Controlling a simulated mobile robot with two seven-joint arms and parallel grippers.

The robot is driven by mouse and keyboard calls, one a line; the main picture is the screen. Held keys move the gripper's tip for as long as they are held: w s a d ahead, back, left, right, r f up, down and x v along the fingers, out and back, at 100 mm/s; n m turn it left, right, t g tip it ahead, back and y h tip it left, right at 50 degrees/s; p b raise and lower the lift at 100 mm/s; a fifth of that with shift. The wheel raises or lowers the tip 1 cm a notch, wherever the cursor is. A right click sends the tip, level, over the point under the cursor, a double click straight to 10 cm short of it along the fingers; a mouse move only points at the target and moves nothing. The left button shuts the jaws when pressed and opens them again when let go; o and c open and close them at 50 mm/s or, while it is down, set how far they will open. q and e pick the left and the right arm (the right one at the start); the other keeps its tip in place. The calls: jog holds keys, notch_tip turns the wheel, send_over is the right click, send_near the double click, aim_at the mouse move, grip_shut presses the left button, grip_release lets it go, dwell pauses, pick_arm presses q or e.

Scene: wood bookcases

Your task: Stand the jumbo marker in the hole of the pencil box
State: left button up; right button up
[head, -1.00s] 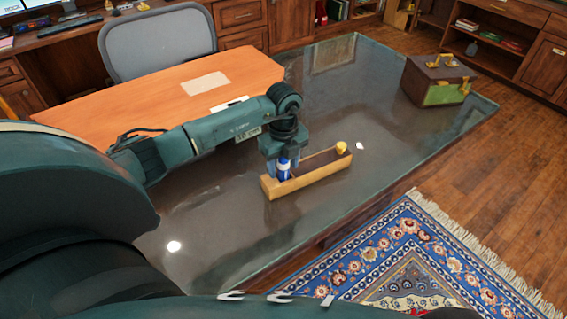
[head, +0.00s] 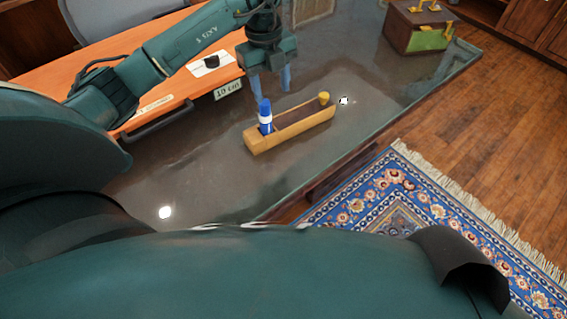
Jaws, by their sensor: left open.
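The jumbo marker (head: 265,112), blue with a white band, stands upright in the left end of the pencil box (head: 296,130). Its lower part is hidden by the box wall. The box is a long, light wooden tray with a dark inside, on the glass-topped table. My left gripper (head: 272,88) is open and empty, above and just behind the marker, its fingers pointing down. Whether a finger still touches the marker I cannot tell. My right gripper is not in view.
A yellow knob-like piece (head: 324,98) sits at the box's right end. A wooden chest (head: 416,30) with a green front stands at the table's far right. An orange wooden desktop (head: 160,62) lies behind my left arm.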

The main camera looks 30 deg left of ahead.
pick_arm(q)
jog(key=s+d+f+m+h, duration=0.2)
jog(key=d+h, duration=0.1)
jog(key=d, duration=0.3)
jog(key=s+d+f+m+h, duration=0.1)
jog(key=s+d+f+h, duration=0.15)
jog(key=d, duration=0.45)
jog(key=s+d+r+n+t+h, duration=0.1)
jog(key=s+d+r+t+h, duration=0.15)
jog(key=d+h, duration=0.35)
jog(key=s+d+r+n+t+h, duration=0.1)
jog(key=s+d+r+h, duration=0.15)
jog(key=d+h, duration=0.35)
jog(key=w+a+f+n+t+y, duration=0.1)
jog(key=a+f+n+t+y, duration=0.2)
jog(key=n+t, duration=0.45)
jog(key=w+a+f+n+t+y, duration=0.1)
jog(key=a+n+t+y, duration=0.2)
jog(key=n+t+y, duration=0.4)
jog(key=s+a+f+n+g+y, duration=0.2)
jog(key=s+f+n+g, duration=0.1)
jog(key=s+f, duration=0.2)
jog(key=s+a+f+n+g+y, duration=0.2)
jog(key=s+f+n+g, duration=0.2)
jog(key=f, duration=0.5)
jog(key=shift+s+a+f+y, duration=0.25)
jog(key=shift+s+f+y, duration=0.15)
jog(key=shift+s, duration=0.8)
jog(key=shift+s, duration=0.1)
